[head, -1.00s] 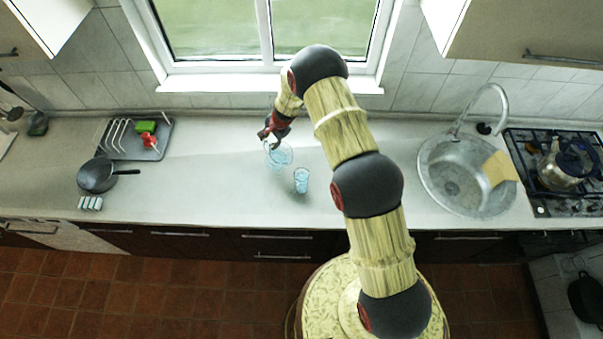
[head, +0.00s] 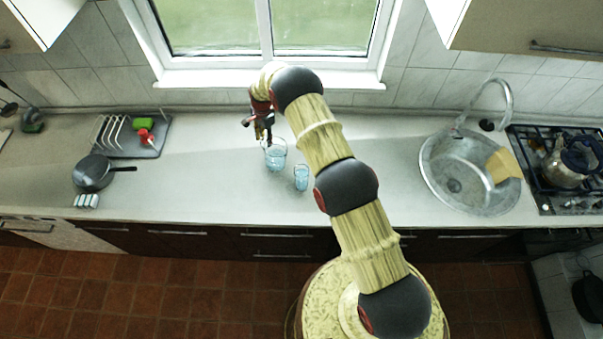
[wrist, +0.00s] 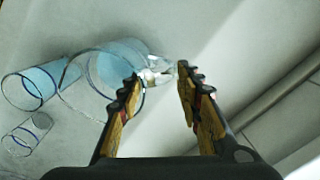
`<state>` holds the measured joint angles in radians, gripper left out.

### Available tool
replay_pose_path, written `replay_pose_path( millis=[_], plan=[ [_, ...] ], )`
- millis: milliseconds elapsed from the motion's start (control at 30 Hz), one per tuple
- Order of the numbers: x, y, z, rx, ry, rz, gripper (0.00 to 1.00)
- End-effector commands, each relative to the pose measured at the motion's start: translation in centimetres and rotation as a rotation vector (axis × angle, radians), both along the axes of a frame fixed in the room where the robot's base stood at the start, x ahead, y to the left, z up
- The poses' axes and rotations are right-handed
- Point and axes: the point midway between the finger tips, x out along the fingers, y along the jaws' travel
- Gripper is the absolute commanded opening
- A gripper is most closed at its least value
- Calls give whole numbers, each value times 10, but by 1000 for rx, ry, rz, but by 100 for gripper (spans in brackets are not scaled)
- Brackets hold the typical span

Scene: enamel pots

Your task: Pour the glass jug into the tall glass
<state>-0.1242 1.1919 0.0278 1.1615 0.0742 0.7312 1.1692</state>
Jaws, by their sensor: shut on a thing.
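The clear glass jug (wrist: 88,92) fills the left middle of the wrist view, with pale blue contents. My gripper (wrist: 165,74) is shut on its handle, which shows between the fingertips. In the head view my gripper (head: 262,128) is just behind and above the bluish glassware. A wide blue-tinted vessel (head: 276,160) there overlaps the jug, and their outlines are hard to separate. A narrower glass (head: 301,178) with a blue tint stands upright in front and to the right.
A dish rack (head: 140,137) with a green and a red item, a dark pan (head: 93,172) and small white pieces (head: 86,200) are at left. A round sink (head: 465,178) and a stove with a kettle (head: 567,165) are at right. The window wall is close behind my gripper.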

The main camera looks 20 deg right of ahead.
Motion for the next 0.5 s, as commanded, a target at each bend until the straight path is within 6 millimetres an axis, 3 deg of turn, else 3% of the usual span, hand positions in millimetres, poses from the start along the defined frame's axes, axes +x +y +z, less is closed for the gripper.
replay_pose_path(
  millis=[500],
  plan=[
    [9,4,-3,-39,60,1,0]
  ],
)
